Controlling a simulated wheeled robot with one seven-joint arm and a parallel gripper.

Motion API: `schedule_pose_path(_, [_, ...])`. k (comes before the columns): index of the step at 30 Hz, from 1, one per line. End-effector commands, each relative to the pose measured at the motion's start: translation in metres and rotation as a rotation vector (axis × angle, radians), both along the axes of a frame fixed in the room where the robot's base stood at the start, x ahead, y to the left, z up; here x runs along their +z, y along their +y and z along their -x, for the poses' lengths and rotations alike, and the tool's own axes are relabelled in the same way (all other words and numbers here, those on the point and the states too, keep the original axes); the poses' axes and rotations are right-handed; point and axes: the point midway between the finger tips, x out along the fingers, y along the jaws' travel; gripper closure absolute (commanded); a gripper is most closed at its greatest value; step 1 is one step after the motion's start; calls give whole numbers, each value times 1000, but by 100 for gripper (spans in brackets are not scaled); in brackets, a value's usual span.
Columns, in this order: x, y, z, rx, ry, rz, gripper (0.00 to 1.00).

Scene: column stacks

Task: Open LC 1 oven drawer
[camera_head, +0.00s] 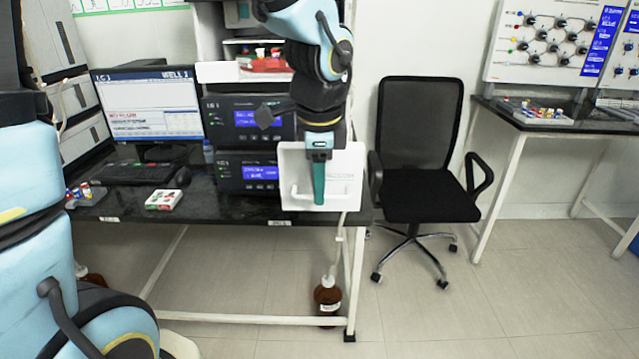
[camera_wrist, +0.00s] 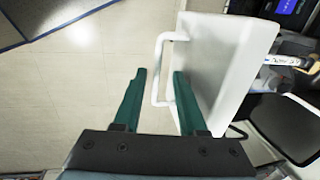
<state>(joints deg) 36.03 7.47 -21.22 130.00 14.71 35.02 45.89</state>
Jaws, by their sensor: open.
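The white oven drawer (camera_head: 345,165) is at the right end of the LC 1 stack on the black bench, with a pale U-shaped handle (camera_head: 296,196) low on its front. My gripper (camera_head: 319,192) is in front of it, its green fingers open. In the wrist view, the drawer front (camera_wrist: 222,60) is at the right, and the bar of the white handle (camera_wrist: 157,75) appears between the two open fingers of my gripper (camera_wrist: 160,78). I cannot tell whether a finger touches the handle or drawer. I cannot tell how far the drawer stands out.
Two dark instrument modules (camera_head: 248,118) with blue displays stand left of the drawer. A monitor (camera_head: 148,103), keyboard (camera_head: 125,172) and small vial rack (camera_head: 164,199) are further left. A black office chair (camera_head: 420,140) stands close on the right. A brown bottle (camera_head: 327,296) is under the bench.

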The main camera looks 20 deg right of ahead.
Motion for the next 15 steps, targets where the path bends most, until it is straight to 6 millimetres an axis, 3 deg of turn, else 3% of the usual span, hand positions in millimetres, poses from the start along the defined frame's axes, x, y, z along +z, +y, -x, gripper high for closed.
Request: schedule_pose_path(15, [87,6,14,-1,-5,4,59])
